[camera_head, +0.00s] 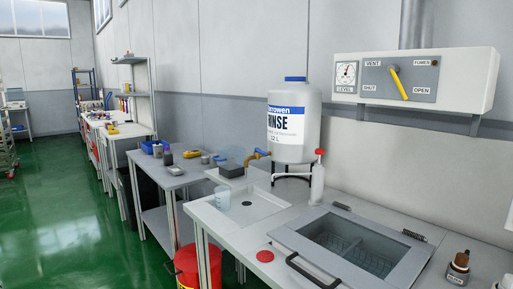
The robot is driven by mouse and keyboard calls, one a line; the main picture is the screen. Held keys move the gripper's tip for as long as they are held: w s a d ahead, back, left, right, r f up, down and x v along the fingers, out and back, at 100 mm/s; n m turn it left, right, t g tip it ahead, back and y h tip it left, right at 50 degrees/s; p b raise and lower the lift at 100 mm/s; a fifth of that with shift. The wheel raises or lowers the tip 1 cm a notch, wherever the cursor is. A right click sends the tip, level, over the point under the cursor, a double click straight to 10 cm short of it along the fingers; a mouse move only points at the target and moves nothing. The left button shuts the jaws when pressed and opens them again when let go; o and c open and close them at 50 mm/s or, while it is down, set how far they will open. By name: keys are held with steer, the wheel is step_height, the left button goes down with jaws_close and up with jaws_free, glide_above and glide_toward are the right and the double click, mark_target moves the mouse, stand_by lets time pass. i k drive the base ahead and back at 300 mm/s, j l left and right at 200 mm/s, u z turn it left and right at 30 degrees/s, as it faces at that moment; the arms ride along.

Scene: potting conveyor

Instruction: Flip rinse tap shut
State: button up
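The rinse tank (292,120) is a white drum with a blue cap and a label reading "RINSE". It stands on a dark stand at the back of the grey bench. A small orange-yellow tap (257,153) sticks out from its lower left side. The tap is small here, and I cannot tell whether its lever is open or shut. My gripper is not in view.
A white squeeze bottle with a red top (318,178) stands right of the tank. A wall panel (415,80) has a yellow lever. A red bucket (190,268) is on the floor; green floor is clear left.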

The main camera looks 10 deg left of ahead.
mark_target(261, 152)
steer(key=i+j, duration=0.2)
steer(key=i, duration=0.15)
steer(key=i+j, duration=0.2)
steer(key=i, duration=0.15)
steer(key=j+z, duration=0.2)
steer(key=z, duration=0.25)
steer(key=i+j+z, duration=0.1)
steer(key=z, duration=0.3)
steer(key=j+z, duration=0.25)
steer(key=z, duration=0.2)
